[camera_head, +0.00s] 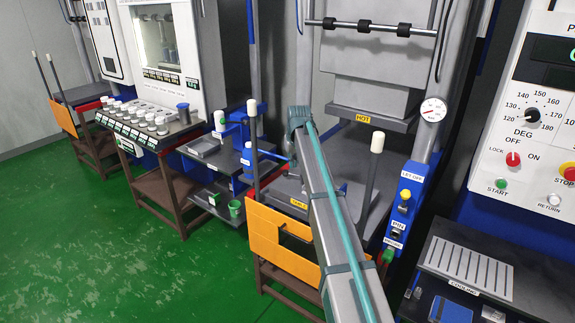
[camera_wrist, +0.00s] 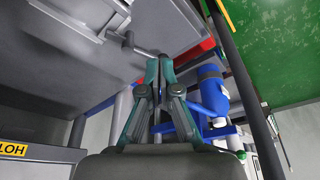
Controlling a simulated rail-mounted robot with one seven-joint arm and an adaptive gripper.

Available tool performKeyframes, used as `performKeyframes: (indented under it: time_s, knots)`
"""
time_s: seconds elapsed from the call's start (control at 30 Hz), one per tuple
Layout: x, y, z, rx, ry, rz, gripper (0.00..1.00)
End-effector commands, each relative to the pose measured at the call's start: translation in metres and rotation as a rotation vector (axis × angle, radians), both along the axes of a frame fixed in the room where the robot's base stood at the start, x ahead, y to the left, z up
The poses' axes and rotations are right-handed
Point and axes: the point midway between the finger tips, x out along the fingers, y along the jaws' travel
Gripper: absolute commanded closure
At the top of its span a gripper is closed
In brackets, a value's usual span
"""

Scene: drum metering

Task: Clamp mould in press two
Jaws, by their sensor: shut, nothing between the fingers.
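My gripper (camera_wrist: 158,72) shows in the wrist view with its teal fingers together and nothing between them. The fingertips are just below a grey rod with a cross bar (camera_wrist: 133,45), close to it; I cannot tell whether they touch. The rod runs toward a grey slab (camera_wrist: 50,38) at the upper left. I cannot tell whether this slab is the mould. In the head view my arm reaches into the middle press, hiding part of its lower bed (camera_head: 290,190) and my gripper. The press's upper platen (camera_head: 345,118) is raised above the bed and bears a HOT label.
An orange guard (camera_head: 282,240) and white-topped posts (camera_head: 377,143) stand at the press front. A blue cylinder (camera_wrist: 212,92) is right of my fingers. A blue control post (camera_head: 405,205), cooling rack (camera_head: 465,262) and control panel (camera_head: 530,120) are at right. Green floor is open at left.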

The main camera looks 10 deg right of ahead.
Motion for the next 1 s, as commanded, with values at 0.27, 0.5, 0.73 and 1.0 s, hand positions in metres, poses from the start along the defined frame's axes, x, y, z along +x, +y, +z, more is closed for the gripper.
performKeyframes:
  time_s: [0.27, 0.5, 0.73, 1.0]
  knots:
    - [0.014, 0.002, -0.044, 0.000, 0.004, -0.002, 1.00]
    - [0.028, 0.003, -0.087, 0.001, 0.003, -0.003, 1.00]
    - [0.059, 0.005, -0.089, 0.001, 0.001, -0.003, 1.00]
    - [0.066, 0.006, -0.093, 0.000, 0.000, -0.003, 1.00]
